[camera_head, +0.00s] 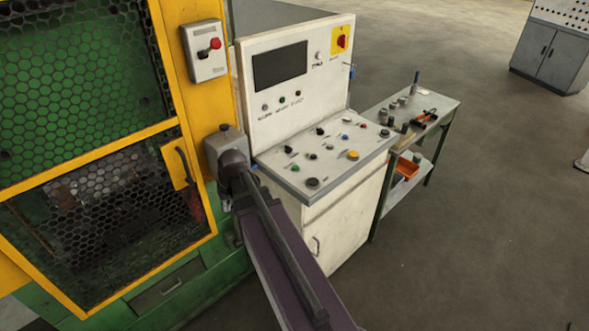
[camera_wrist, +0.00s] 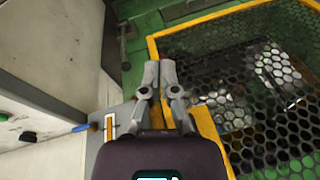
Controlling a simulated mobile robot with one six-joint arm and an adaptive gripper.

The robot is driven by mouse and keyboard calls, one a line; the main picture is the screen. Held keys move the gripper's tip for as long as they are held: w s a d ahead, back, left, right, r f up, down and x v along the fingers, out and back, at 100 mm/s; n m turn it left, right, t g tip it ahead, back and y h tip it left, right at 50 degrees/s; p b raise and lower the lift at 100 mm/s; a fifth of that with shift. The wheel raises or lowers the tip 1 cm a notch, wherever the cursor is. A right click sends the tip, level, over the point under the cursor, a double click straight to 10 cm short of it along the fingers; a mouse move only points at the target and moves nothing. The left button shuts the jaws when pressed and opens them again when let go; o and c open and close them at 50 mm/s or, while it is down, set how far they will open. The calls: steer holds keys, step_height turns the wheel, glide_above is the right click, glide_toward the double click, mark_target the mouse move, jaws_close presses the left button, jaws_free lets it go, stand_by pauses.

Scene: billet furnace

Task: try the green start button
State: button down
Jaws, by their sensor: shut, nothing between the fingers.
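The control console (camera_head: 340,210) stands right of the yellow-framed machine guard. One small green button (camera_head: 282,100) sits in a row on its upright panel, under the dark screen. Another green control (camera_head: 295,168) is at the left of the sloped desk. The labels are too small to show which is start. In the wrist view, a green button (camera_wrist: 4,117) shows at the far left edge, on a pale panel. My gripper (camera_wrist: 159,74) has its fingers close together, empty, well right of that button. It points toward the green and yellow machine. In the head view I cannot make out its fingers.
A red-button box (camera_head: 204,51) hangs on the yellow guard post. The mesh guard (camera_head: 80,70) borders the console's left. A workbench (camera_head: 425,115) with tools stands to its right. The floor (camera_head: 470,230) in front is clear.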

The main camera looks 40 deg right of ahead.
steer(key=w+d+r+m+t, duration=0.15)
steer(key=w+d, duration=0.25)
steer(key=d, duration=0.5)
steer(key=w+d+m+t, duration=0.15)
steer(key=w+d, duration=0.25)
steer(key=d, duration=0.4)
step_height(320, 180, up, 3)
steer(key=m+t, duration=0.2)
steer(key=t, duration=0.2)
glide_above(293, 166)
steer(key=s, duration=0.2)
steer(key=shift+w+d+f+b, duration=0.2)
steer(key=shift+w+b, duration=0.05)
steer(key=shift+b, duration=0.2)
steer(key=shift+f, duration=0.15)
step_height(293, 166, down, 8)
steer(key=b, duration=0.8)
steer(key=shift+f+b, duration=0.25)
steer(key=shift+b, duration=0.15)
steer(key=shift+f+b, duration=0.85)
steer(key=shift+r, duration=0.1)
stand_by(0.3)
steer(key=shift+r+p, duration=0.75)
steer(key=shift+p, duration=0.1)
steer(key=shift+r, duration=0.15)
